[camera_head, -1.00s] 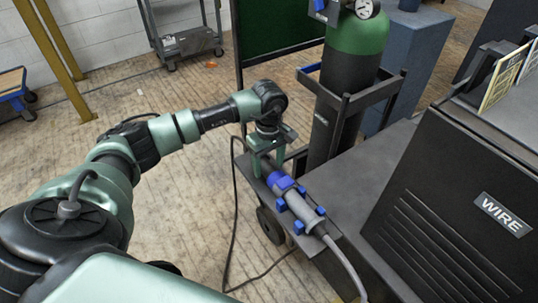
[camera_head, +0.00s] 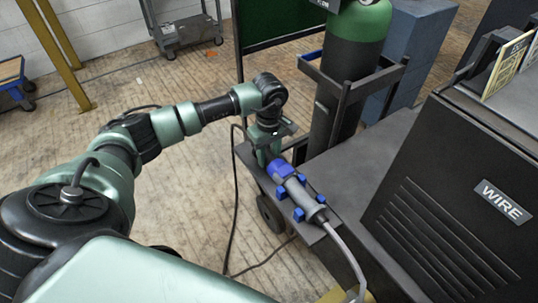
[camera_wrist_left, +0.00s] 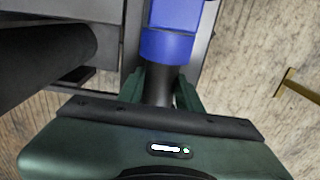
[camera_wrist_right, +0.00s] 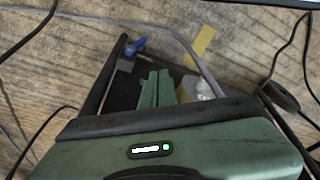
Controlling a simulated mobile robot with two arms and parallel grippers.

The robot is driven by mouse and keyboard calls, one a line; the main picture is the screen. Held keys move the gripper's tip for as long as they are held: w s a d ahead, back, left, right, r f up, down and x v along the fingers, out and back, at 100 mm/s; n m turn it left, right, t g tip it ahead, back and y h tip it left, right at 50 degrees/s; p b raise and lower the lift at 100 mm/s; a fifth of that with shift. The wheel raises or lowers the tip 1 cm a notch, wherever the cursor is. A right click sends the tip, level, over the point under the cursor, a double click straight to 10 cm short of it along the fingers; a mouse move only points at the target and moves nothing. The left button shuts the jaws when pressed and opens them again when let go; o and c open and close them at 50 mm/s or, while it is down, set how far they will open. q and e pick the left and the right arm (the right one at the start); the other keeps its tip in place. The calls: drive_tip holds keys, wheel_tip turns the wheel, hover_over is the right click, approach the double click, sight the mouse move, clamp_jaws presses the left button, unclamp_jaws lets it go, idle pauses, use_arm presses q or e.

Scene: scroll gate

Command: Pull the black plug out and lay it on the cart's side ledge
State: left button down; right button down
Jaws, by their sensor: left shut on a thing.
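The black plug (camera_wrist_left: 158,88) shows in the left wrist view as a dark cylinder between my left gripper's fingers. Its front end meets the blue collar of the connector (camera_wrist_left: 170,45), and I see no gap there. My left gripper (camera_head: 268,155) is shut on the plug at the far end of the blue-and-grey connector (camera_head: 296,192). The connector sits in blue clips on the cart's side ledge (camera_head: 266,186). The gripper mostly hides the plug in the head view. My right gripper (camera_wrist_right: 158,90) shows only in its own wrist view, fingers together and empty.
A green gas cylinder (camera_head: 357,32) stands in a black frame (camera_head: 345,100) just behind the ledge. The black WIRE housing (camera_head: 450,215) stands to the right. A black cable (camera_head: 235,190) hangs left of the ledge. A grey cable (camera_head: 348,258) leaves the connector's near end.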

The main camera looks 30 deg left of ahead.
idle(0.3)
use_arm(q)
drive_tip(key=shift+w+a, duration=0.1)
drive_tip(key=shift+a, duration=0.05)
use_arm(e)
drive_tip(key=shift+w+r, duration=0.15)
drive_tip(key=shift+r, duration=0.15)
use_arm(q)
drive_tip(key=shift+a, duration=0.2)
use_arm(e)
drive_tip(key=shift+s+r, duration=0.2)
drive_tip(key=shift+s, duration=0.05)
use_arm(q)
drive_tip(key=shift+w+a+b, duration=0.1)
drive_tip(key=shift+a+b, duration=0.05)
drive_tip(key=shift+b, duration=0.15)
use_arm(e)
drive_tip(key=shift+w, duration=0.1)
